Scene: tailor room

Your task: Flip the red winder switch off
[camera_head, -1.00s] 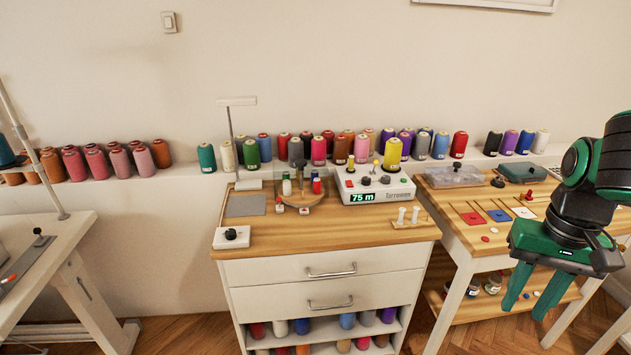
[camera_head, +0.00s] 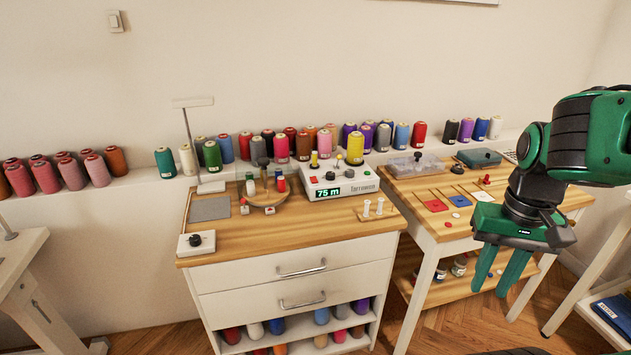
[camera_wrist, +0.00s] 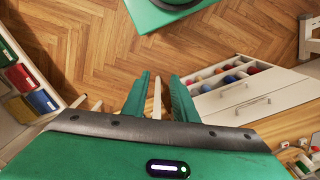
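The winder (camera_head: 345,190) is a white box with a green "75 m" display, standing on the wooden top of the drawer cabinet. A small red switch (camera_head: 330,175) shows at the left of its upper face; its on or off position is too small to tell. Black knobs and a yellow spool sit on or behind the box. My gripper (camera_head: 493,288) is at the right, in front of the side table and well apart from the winder. Its green fingers point down, spread with a gap and nothing between them. The wrist view shows the fingers (camera_wrist: 158,95) over the floor.
A side table (camera_head: 430,222) with cloth swatches stands right of the cabinet. A thread stand (camera_head: 189,140), a round wooden holder with small spools, and white pegs (camera_head: 372,207) share the cabinet top. Thread cones line the wall ledge. Floor before the cabinet is clear.

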